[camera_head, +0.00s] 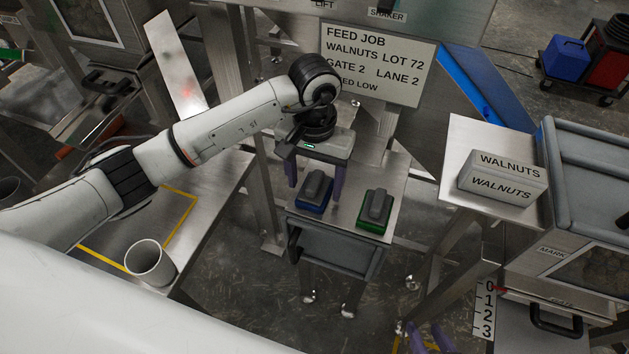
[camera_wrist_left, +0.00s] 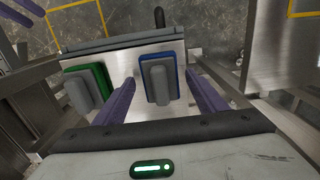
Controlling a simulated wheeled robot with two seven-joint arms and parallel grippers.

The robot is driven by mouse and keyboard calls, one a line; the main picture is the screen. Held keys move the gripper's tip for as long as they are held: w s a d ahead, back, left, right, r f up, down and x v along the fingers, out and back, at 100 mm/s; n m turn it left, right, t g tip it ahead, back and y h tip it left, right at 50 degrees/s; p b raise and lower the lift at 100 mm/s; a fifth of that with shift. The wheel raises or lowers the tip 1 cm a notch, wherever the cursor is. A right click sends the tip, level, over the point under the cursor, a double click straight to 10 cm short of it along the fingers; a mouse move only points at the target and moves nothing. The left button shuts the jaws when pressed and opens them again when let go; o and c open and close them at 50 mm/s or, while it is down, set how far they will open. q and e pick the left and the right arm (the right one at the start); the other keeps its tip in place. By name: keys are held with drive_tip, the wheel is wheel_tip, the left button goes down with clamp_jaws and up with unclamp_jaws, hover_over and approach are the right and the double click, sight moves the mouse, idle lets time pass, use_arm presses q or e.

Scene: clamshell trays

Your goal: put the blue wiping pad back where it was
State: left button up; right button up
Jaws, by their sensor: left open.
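The blue wiping pad (camera_head: 315,191), with a grey grip block on top, lies on the small steel cart top (camera_head: 346,205). It also shows in the left wrist view (camera_wrist_left: 176,78). A green pad (camera_head: 375,212) of the same shape lies to its right on the cart. My left gripper (camera_head: 313,186) is open over the blue pad, its purple fingers one on each side of it. In the wrist view neither finger visibly touches the pad. The purple tips of my right gripper (camera_head: 430,338) just show at the bottom edge of the head view; the rest is cut off.
A sign (camera_head: 377,62) reads feed job, walnuts lot 72, gate 2, lane 2. A walnuts block (camera_head: 503,177) sits on a stand at right, beside a grey machine (camera_head: 595,165). A grey cup (camera_head: 150,262) stands on the left table, near a yellow outline.

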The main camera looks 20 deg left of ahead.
sight(315, 181)
use_arm(q)
wheel_tip(315, 181, up, 11)
drive_tip(key=shift+r, duration=0.2)
idle(0.3)
